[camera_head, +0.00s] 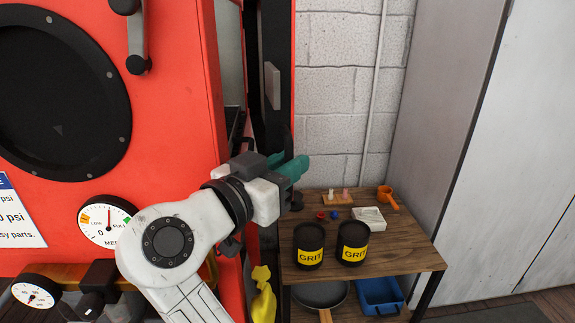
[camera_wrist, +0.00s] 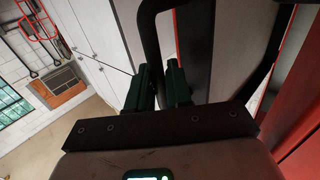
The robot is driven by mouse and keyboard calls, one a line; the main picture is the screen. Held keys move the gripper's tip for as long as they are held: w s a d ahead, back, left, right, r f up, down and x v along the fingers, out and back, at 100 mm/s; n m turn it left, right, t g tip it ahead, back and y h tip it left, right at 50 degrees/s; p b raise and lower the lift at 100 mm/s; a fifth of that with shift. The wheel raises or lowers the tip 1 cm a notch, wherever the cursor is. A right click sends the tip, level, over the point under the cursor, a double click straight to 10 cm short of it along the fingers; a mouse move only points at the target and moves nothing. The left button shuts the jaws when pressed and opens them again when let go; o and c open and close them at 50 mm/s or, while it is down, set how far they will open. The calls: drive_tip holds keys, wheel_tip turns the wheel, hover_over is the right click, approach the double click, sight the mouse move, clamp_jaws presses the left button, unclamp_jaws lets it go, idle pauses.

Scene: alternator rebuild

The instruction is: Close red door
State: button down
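The red door (camera_head: 291,60) belongs to the red cabinet and stands open at its right side, seen nearly edge-on in the head view. Its grey inner face and red edge (camera_wrist: 268,88) show in the wrist view. A black bar handle (camera_wrist: 151,40) curves down in front of the door. My gripper (camera_head: 291,167) is at the door's handle. In the wrist view, its dark green fingers (camera_wrist: 163,85) lie on both sides of the bar, with no clear gap between bar and fingers. The exact contact is dark and partly hidden.
A wooden table (camera_head: 408,258) stands right of the door, with two black grit cans (camera_head: 309,246) and small parts on it. A yellow cloth-like thing (camera_head: 262,296) hangs below my gripper. A white block wall (camera_head: 335,90) is behind.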

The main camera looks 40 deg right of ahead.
drive_tip(key=c, duration=1.2)
unclamp_jaws()
drive_tip(key=shift+w+d, duration=0.1)
drive_tip(key=v, duration=1)
drive_tip(key=shift+a+p, duration=0.4)
